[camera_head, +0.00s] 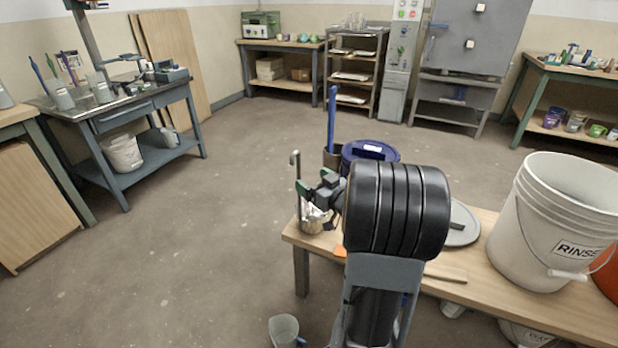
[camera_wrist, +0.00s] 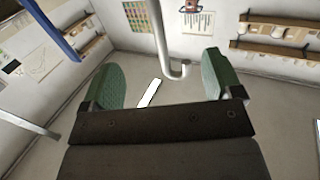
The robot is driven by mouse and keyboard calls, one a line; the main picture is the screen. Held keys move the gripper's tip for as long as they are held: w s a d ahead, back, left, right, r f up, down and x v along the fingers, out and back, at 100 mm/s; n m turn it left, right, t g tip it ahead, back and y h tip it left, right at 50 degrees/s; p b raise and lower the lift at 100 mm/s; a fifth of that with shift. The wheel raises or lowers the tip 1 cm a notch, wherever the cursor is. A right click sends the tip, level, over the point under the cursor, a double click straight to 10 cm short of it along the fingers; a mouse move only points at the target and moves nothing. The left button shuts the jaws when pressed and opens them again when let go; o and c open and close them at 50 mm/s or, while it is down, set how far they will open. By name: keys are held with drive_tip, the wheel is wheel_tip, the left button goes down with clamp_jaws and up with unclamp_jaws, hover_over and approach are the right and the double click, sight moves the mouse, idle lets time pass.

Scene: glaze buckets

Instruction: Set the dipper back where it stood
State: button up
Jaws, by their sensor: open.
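The dipper (camera_head: 297,178) shows in the head view as a thin grey handle with a hooked top. It stands nearly upright at the left end of the wooden bench, its lower end at a shiny cup-like holder (camera_head: 313,224). My gripper (camera_head: 316,188) is just right of the handle, with its green fingers apart. In the wrist view the dipper's hooked handle (camera_wrist: 158,35) shows between the open fingers of my gripper (camera_wrist: 162,78), apart from both pads. The dipper's lower end is partly hidden by my gripper.
A grey lid (camera_head: 463,228) and a white rinse bucket (camera_head: 545,235) are to the right on the bench (camera_head: 480,295). Open floor lies left.

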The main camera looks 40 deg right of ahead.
drive_tip(key=s+p, duration=0.1)
drive_tip(key=s, duration=0.6)
drive_tip(key=shift+d, duration=0.3)
idle(0.4)
drive_tip(key=shift+r, duration=0.1)
idle(0.4)
drive_tip(key=w+a+r+m+g+h+p, duration=0.1)
drive_tip(key=w+a+r+g+h+p, duration=0.15)
drive_tip(key=r+p, duration=0.55)
drive_tip(key=w+a+r+m+g+h+p, duration=0.1)
drive_tip(key=a+r+g+h+p, duration=0.15)
drive_tip(key=r+p, duration=0.6)
drive_tip(key=s+a+r+g+y+p, duration=0.1)
drive_tip(key=s+a+r+g+p, duration=0.3)
drive_tip(key=s+a+r+p, duration=0.2)
drive_tip(key=s+a+r+n+g+y+p, duration=0.1)
drive_tip(key=s+a+r+g+y+p, duration=0.1)
drive_tip(key=s+a+r+g+p, duration=0.3)
drive_tip(key=s+a+r+p, duration=0.1)
drive_tip(key=a+p, duration=0.2)
drive_tip(key=a, duration=0.3)
drive_tip(key=shift+s+a, duration=0.2)
drive_tip(key=shift+s+a+r+y, duration=0.1)
drive_tip(key=shift+s+a+y, duration=0.2)
drive_tip(key=shift+c, duration=0.3)
